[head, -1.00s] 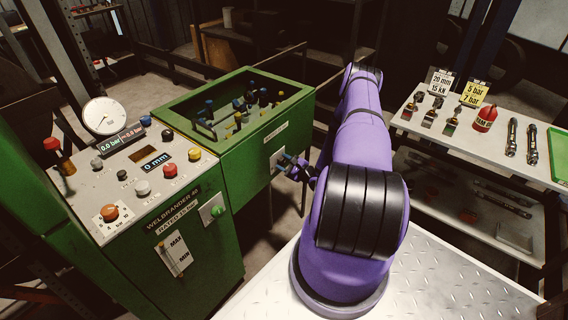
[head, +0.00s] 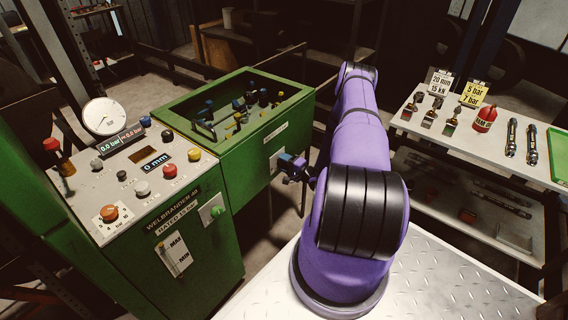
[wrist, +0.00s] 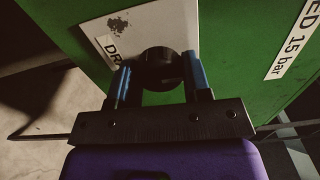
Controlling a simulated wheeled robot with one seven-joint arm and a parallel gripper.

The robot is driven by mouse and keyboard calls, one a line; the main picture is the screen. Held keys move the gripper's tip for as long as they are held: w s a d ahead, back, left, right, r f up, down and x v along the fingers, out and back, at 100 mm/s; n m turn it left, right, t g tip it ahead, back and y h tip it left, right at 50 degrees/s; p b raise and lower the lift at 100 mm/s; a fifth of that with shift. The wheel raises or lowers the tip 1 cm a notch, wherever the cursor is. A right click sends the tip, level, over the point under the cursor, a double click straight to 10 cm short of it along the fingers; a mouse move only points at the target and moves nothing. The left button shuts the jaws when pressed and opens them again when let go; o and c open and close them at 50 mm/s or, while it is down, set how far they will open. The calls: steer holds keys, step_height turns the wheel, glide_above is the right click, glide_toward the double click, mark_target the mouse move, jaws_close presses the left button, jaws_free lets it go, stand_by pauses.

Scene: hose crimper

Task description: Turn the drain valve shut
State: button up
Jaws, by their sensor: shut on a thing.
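The drain valve's dark round knob (wrist: 161,62) shows in the wrist view, in front of a pale plate (wrist: 112,30) lettered "DR", the rest hidden. The plate is on the green side of the machine. My gripper (wrist: 157,72) has its two blue fingers on either side of the knob and is shut on it. In the head view my gripper (head: 284,161) is at the pale plate (head: 275,160) on the side of the green tank; the knob cannot be made out there. The valve's angle is hard to tell.
The control panel (head: 132,178) with gauge (head: 104,116) and buttons is at the left. The open green tank (head: 262,138) holds several fittings.

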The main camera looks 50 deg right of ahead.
steer(key=shift+n, duration=0.4)
steer(key=o, duration=0.9)
steer(key=s, duration=1)
steer(key=shift+s+d, duration=0.4)
steer(key=shift+s, duration=0.1)
